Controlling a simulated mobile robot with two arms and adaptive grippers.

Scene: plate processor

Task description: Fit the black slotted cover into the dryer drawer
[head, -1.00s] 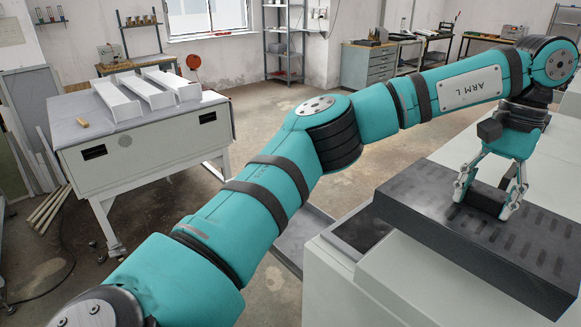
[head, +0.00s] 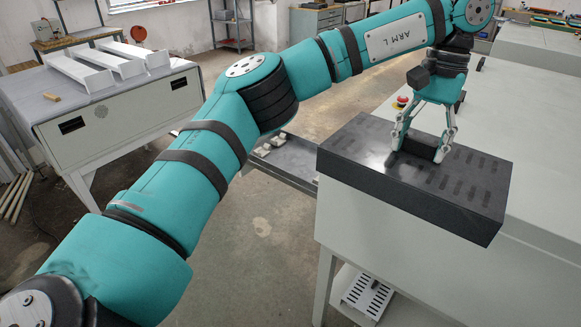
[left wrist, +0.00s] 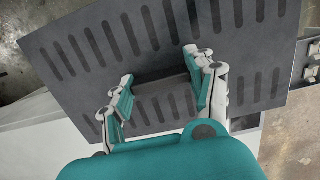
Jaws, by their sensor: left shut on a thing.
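The black slotted cover (head: 345,150) is a flat dark slab with rows of slots, over the near left end of the white machine (head: 365,230). It also shows in the left wrist view (left wrist: 85,50), filling much of the picture. My left gripper (head: 420,155) points down at the cover's middle and is shut on its raised grip bar; in the left wrist view the fingers (left wrist: 160,85) lie at both ends of this bar. The dryer drawer's opening is mostly hidden under the cover. I cannot tell whether the cover rests on the machine or hangs just above it. My right gripper is out of view.
A red button (head: 401,102) sits on the machine behind the cover. A grey tray-like part (head: 290,160) lies left of the machine, lower down. A white slotted piece (head: 367,296) is on a low shelf. A table (head: 120,125) with white channels stands at left.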

